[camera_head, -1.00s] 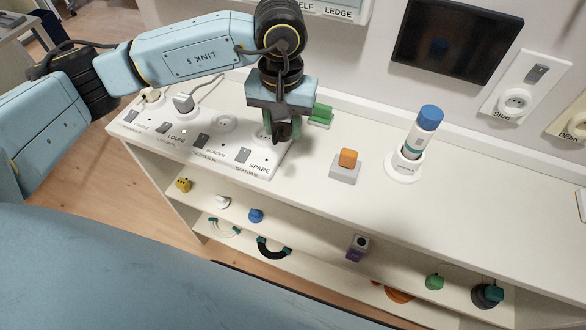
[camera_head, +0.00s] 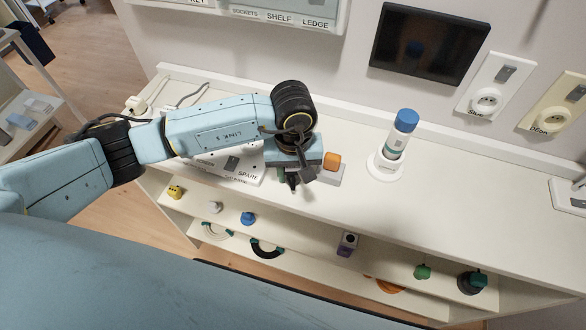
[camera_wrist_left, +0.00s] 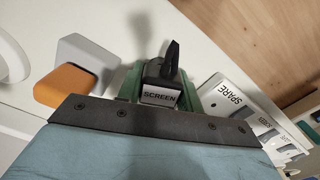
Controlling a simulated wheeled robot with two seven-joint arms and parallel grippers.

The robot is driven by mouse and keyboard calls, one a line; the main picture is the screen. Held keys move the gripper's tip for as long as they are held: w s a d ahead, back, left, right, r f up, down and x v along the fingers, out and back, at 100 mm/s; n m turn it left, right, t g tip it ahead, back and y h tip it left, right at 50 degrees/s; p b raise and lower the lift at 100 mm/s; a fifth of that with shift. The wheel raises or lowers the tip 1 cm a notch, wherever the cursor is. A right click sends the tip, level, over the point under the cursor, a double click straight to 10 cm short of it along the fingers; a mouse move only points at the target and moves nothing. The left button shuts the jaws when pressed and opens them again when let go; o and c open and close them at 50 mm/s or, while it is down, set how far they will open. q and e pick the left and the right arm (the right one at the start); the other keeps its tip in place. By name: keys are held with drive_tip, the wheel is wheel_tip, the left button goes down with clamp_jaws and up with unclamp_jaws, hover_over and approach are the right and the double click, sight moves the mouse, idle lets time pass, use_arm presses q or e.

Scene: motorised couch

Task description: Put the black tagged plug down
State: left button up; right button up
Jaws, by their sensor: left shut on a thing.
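The black plug (camera_wrist_left: 160,82) has a white tag reading SCREEN and a black cable stub. In the left wrist view it sits between the green fingers of my left gripper (camera_wrist_left: 159,88), which is shut on it. In the head view my left gripper (camera_head: 289,180) is over the worktop, between the socket strip and a grey block with an orange top. The plug is a small dark shape (camera_head: 293,183) there, mostly covered by the gripper. I cannot tell whether it touches the worktop. My right gripper is not in view.
The white socket strip (camera_head: 225,172) lies left of the gripper, partly behind my arm. The orange-topped block (camera_head: 332,161) is close on the right. A blue-capped bottle (camera_head: 399,135) stands in a white holder further right. The worktop (camera_head: 450,190) is clear beyond it. Small items sit on shelves below.

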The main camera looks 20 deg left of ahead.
use_arm(q)
drive_tip(key=shift+f, duration=0.2)
drive_tip(key=o, duration=1.1)
drive_tip(key=shift+c, duration=0.2)
drive_tip(key=shift+r, duration=0.1)
wheel_tip(320, 180, up, 12)
drive_tip(key=shift+r+b, duration=0.1)
drive_tip(key=shift+b, duration=0.55)
